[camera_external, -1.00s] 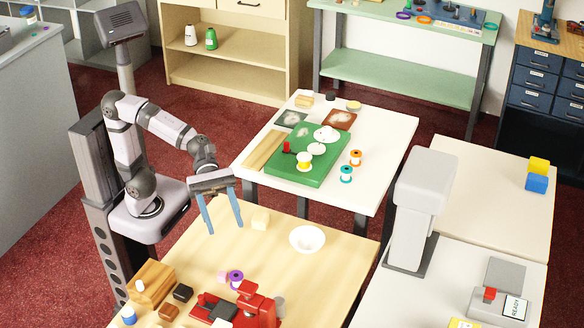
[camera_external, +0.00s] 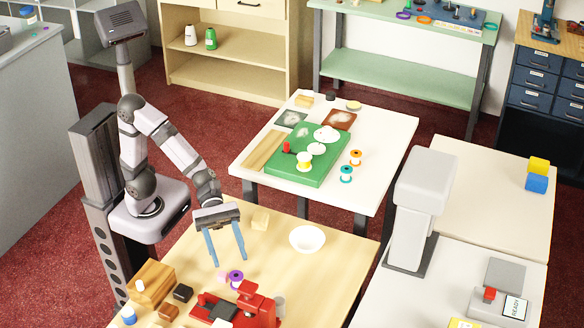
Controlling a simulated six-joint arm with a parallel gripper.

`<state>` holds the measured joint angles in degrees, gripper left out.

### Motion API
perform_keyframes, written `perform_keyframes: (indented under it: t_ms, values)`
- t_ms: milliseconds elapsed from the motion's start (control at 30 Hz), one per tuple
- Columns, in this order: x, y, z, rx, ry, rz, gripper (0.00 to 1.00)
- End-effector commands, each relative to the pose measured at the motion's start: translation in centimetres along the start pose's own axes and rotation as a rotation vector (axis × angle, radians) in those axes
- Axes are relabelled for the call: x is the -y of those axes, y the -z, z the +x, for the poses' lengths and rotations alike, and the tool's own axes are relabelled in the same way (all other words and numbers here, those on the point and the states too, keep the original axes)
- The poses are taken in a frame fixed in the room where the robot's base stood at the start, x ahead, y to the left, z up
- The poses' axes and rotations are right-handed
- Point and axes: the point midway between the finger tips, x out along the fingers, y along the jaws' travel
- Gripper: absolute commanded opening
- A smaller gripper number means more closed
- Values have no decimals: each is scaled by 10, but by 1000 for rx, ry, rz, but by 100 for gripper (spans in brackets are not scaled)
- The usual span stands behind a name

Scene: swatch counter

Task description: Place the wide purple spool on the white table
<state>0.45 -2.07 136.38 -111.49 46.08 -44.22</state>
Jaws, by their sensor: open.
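The wide purple spool (camera_external: 236,279) stands on the light wooden table (camera_external: 340,262), near the red device. My gripper (camera_external: 230,263) is open and points down, with its two blue fingers just above and behind the spool in the picture. Nothing shows between the fingers. Whether they touch the spool I cannot tell. The white table (camera_external: 392,135) stands behind the wooden one. It holds a green board (camera_external: 325,165), an orange spool (camera_external: 355,158) and a teal spool (camera_external: 346,174), with free space at its right side.
A small pink piece (camera_external: 223,276) lies just left of the purple spool. The red device (camera_external: 262,308) stands close in front of it. A grey machine (camera_external: 415,210) stands at right.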

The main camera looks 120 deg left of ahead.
Motion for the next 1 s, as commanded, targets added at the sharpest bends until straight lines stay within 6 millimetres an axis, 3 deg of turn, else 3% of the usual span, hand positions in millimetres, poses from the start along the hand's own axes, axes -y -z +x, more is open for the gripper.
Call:
perform_keyframes:
  t_ms: [167,600,900,1000]
  values:
    - [0,0,4,0,1,0,53]
    - [-1,1,50,0,0,0,53]
    - [-1,0,53,0,-1,0,53]
    - [-1,0,52,0,-1,0,29]
